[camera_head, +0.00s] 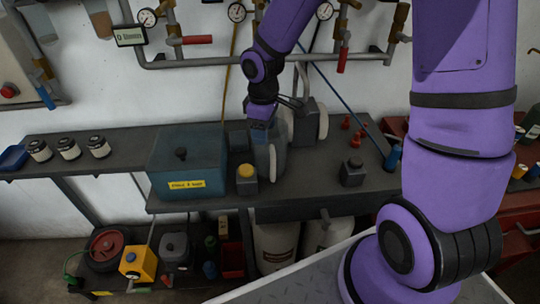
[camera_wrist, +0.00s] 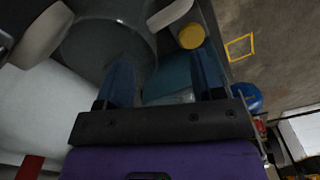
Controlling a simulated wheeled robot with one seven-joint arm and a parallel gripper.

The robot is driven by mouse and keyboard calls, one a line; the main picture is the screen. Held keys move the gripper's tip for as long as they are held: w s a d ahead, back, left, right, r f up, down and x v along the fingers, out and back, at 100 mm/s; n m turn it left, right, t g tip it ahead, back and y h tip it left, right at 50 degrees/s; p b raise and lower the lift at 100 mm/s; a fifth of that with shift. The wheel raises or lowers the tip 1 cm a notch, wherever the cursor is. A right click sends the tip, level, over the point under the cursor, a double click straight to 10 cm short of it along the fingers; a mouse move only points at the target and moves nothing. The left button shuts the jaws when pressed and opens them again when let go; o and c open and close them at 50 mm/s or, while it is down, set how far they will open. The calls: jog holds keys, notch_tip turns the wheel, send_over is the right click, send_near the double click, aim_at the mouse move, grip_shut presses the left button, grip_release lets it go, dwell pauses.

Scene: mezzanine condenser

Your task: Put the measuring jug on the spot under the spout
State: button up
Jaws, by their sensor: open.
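A teal surface shows between the fingers, with no clear hold on anything. Grey apparatus (camera_head: 305,122) with a pale round end stands behind and right of the vessel. I cannot make out the spout or the spot under it.
A teal box (camera_head: 188,165) with a yellow label stands left of the vessel. A yellow-capped bottle (camera_head: 246,180) stands close in front. Pipes with gauges (camera_head: 200,60) run along the wall.

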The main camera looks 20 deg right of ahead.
jog(key=f, duration=0.4)
jog(key=shift+s+d+f, duration=0.1)
jog(key=shift+s+f, duration=0.1)
jog(key=shift+f, duration=0.2)
jog(key=shift+c, duration=0.3)
